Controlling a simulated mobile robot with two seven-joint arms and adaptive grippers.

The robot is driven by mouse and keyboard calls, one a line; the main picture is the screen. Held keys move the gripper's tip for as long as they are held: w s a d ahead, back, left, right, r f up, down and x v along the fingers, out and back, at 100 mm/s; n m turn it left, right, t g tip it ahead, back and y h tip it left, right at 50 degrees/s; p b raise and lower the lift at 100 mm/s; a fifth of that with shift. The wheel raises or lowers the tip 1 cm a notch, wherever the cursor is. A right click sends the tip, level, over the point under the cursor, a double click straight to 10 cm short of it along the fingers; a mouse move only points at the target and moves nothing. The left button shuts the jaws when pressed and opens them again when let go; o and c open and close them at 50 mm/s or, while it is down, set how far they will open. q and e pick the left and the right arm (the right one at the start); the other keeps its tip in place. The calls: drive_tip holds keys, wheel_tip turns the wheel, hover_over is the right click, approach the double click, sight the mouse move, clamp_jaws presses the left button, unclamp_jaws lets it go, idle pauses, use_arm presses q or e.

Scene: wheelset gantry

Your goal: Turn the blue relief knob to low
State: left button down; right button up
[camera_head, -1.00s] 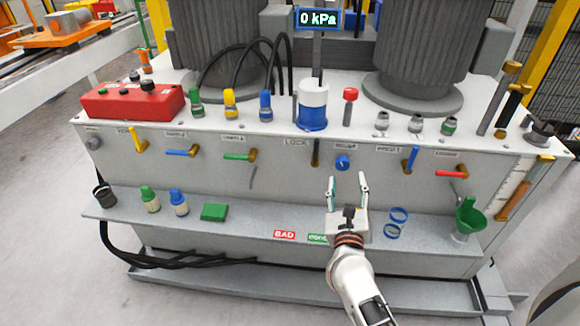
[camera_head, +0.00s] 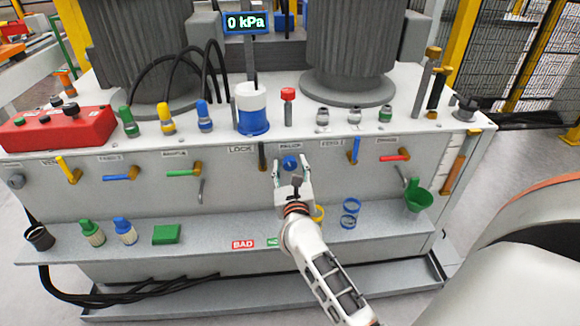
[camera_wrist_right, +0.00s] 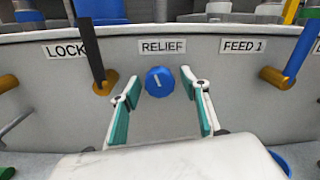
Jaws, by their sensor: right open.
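The blue relief knob (camera_head: 290,163) is on the front panel under the RELIEF label, right of the LOCK lever. In the right wrist view the knob (camera_wrist_right: 160,81) shows a pale pointer mark that is near upright, leaning slightly left at its top. My right gripper (camera_head: 291,168) is open, with its two fingers pointing at the panel around the knob's sides. In the wrist view the teal-padded fingers (camera_wrist_right: 161,103) stand left and right of the knob, with gaps on both sides and nothing held. My left gripper is not in view.
The display (camera_head: 247,22) reads 0 kPa.

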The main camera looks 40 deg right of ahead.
drive_tip(key=c, duration=1.1)
drive_tip(key=shift+r, duration=0.1)
